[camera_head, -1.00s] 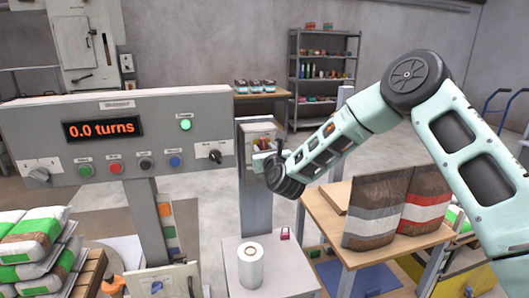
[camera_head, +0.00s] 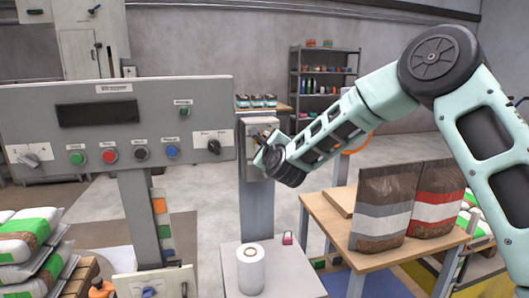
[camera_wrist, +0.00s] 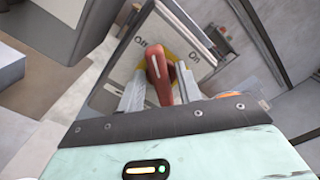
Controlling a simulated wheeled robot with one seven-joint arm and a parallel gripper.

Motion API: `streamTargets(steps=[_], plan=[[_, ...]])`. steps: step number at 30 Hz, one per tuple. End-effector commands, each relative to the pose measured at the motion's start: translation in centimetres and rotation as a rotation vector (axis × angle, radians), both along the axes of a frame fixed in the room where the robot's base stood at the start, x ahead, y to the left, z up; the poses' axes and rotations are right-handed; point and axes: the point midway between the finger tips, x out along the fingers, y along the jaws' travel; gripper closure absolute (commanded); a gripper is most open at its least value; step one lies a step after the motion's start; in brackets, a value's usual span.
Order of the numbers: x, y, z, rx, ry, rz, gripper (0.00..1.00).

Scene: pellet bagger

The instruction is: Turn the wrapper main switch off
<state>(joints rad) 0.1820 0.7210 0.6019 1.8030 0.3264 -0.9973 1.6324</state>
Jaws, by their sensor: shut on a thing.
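The main switch is a red handle (camera_wrist: 158,72) on a yellow disc (camera_wrist: 178,54), set in a grey plate with "Off" and "On" labels. In the wrist view the handle's upper end lies nearer the "Off" label. My gripper (camera_wrist: 160,92) is shut on the handle, one finger on each side. In the head view my gripper (camera_head: 262,150) is at the switch box (camera_head: 245,130) on a grey post and mostly hides the handle. The wrapper panel (camera_head: 60,122) stands to the left with a dark display (camera_head: 98,113) and an unlit green lamp (camera_head: 183,113).
A white film roll (camera_head: 250,272) stands on a grey stand below the switch post. Two filled bags (camera_head: 385,205) stand on a wooden table at the right. Stacked bags (camera_head: 25,235) are at the lower left. A shelf (camera_head: 325,85) stands at the back.

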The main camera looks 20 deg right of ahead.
Motion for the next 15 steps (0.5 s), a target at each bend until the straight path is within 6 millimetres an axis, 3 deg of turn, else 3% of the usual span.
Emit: streamTargets(steps=[15], plan=[[-0.04, 0.38, -0.51, -0.452, -0.003, 0.004, 0.88]])
